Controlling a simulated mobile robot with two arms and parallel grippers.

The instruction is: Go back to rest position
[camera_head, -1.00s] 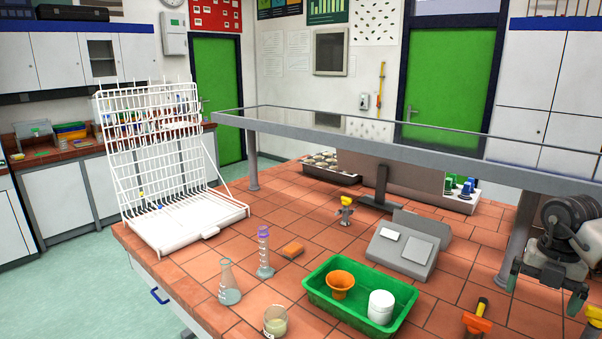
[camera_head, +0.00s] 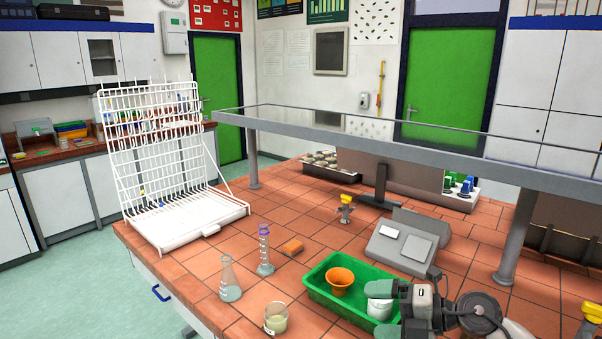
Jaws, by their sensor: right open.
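My right gripper (camera_head: 384,309) is at the lower right, open, with its fingers pointing left. It overlaps the front right corner of the green tray (camera_head: 318,290) in the picture; I cannot tell whether it touches anything. The tray holds an orange funnel (camera_head: 340,280) and a white jar (camera_head: 378,308), which the gripper partly hides. Nothing shows clearly held between the fingers. My left gripper is not in view.
On the tiled bench stand a conical flask (camera_head: 229,284), a measuring cylinder (camera_head: 264,255), a beaker (camera_head: 276,319) and a white drying rack (camera_head: 185,228). A grey balance-like device (camera_head: 408,245) is behind the tray. A raised shelf frame (camera_head: 400,152) spans the bench.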

